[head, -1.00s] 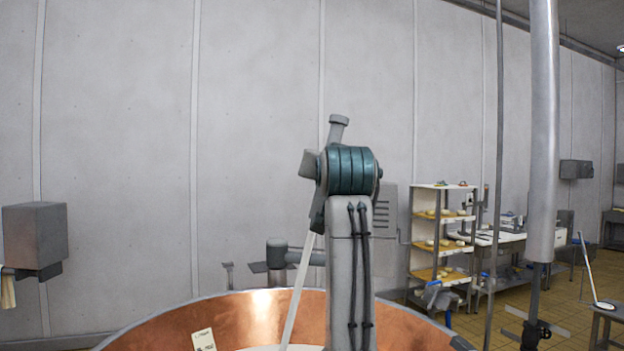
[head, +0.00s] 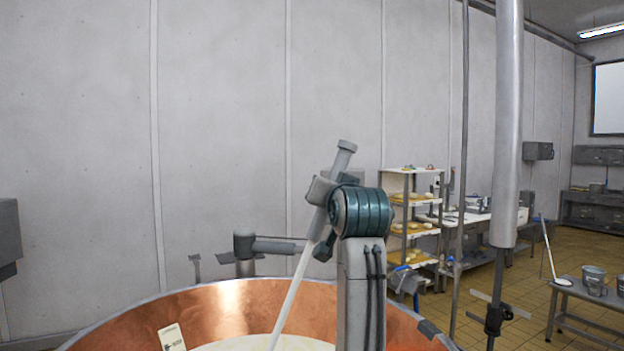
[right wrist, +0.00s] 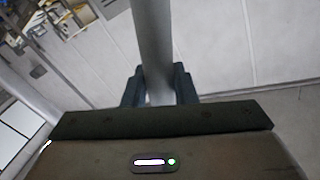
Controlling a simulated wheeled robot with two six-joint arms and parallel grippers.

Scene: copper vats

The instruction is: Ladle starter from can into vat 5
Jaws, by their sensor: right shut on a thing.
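My right gripper (head: 321,212) is shut on a long pale handle (head: 292,290), likely the ladle's, which leans with its capped top to the right. Its lower end runs down over the copper vat (head: 226,305), and its tip is out of frame. In the right wrist view the grey handle (right wrist: 152,40) passes between the dark fingers of the gripper (right wrist: 158,88). Pale liquid (head: 262,343) shows in the vat. I cannot read a vat number on the label card (head: 172,338). My left gripper is not in view, and I cannot identify the starter can.
A vertical grey pipe (head: 508,130) stands right of the vat. Behind are a shelf rack with cheeses (head: 412,228) and a white worktable (head: 470,219). A low bench (head: 590,302) at right carries metal pails (head: 594,276) and a long-handled white tool (head: 548,250). Tiled floor lies open there.

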